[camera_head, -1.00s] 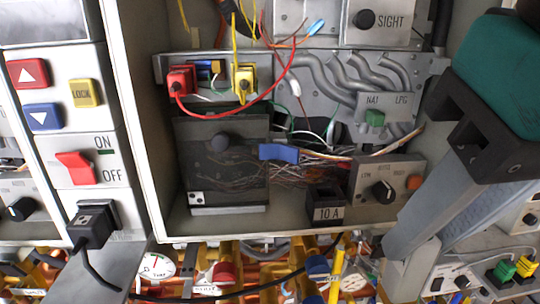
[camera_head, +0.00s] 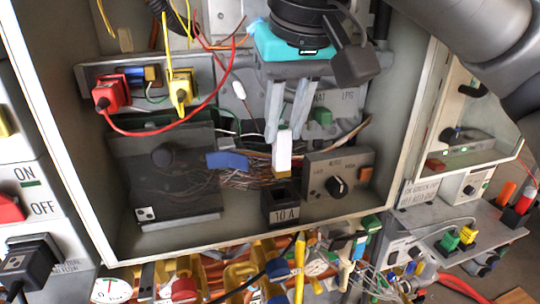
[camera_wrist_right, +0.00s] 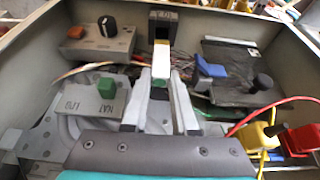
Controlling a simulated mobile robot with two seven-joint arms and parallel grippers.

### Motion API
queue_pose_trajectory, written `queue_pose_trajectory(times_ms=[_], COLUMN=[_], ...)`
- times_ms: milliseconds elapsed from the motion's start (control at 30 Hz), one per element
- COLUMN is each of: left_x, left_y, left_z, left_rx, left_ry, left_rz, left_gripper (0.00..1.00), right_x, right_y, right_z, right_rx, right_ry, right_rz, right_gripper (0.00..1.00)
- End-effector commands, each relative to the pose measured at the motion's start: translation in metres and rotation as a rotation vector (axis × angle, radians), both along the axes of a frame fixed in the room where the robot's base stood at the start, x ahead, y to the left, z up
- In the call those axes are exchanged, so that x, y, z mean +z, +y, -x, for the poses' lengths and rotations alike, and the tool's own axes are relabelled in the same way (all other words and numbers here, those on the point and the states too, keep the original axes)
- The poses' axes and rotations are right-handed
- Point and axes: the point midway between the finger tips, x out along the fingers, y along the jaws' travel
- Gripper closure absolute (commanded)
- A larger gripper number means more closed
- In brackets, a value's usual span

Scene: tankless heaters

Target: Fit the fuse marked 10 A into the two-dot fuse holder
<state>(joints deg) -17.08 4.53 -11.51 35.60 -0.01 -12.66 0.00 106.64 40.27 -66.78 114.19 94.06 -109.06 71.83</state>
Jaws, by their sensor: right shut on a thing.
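My right gripper (camera_head: 284,132) is shut on a white fuse (camera_head: 283,155), gripping its upper end. The fuse also shows in the right wrist view (camera_wrist_right: 161,58), with a green end by the fingertips and a yellowish far end. That far end is at the mouth of a black box marked 10 A (camera_head: 283,213); I cannot tell whether its tip is inside. No marking on the fuse is readable. A dark see-through cover (camera_head: 185,190) with a round knob (camera_head: 162,156) carries a two-dot label (camera_head: 146,213). No fuse holder is clearly visible under it. My left gripper is not in view.
A control block with a black dial (camera_head: 336,187) stands right of the box. A blue tab (camera_head: 227,160) and loose wires lie left of the fuse. A red wire loops from a red plug (camera_head: 112,95), beside a yellow plug (camera_head: 181,92). Cabinet walls enclose this area.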

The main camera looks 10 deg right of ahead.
Motion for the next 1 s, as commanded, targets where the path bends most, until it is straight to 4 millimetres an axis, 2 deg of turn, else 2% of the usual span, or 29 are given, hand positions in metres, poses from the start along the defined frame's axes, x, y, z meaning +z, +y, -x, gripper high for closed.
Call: queue_pose_trajectory(times_ms=[33,100,367,600,1000], left_x=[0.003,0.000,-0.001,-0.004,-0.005], left_y=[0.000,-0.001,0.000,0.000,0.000], left_z=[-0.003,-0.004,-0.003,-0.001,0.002], left_rx=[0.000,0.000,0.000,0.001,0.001], left_ry=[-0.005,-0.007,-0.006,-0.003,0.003], left_rz=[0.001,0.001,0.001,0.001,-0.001], left_gripper=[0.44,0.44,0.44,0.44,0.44], right_x=[0.001,-0.014,-0.033,-0.069,-0.074], right_y=[0.000,0.000,0.000,0.000,0.000], right_z=[-0.009,-0.006,-0.005,-0.005,-0.005], right_rx=[-0.003,0.002,0.001,0.001,0.001], right_ry=[0.001,0.001,0.001,0.001,0.000], right_rz=[0.001,0.003,0.001,0.001,-0.001], right_gripper=[1.00,1.00,1.00,1.00,1.00])
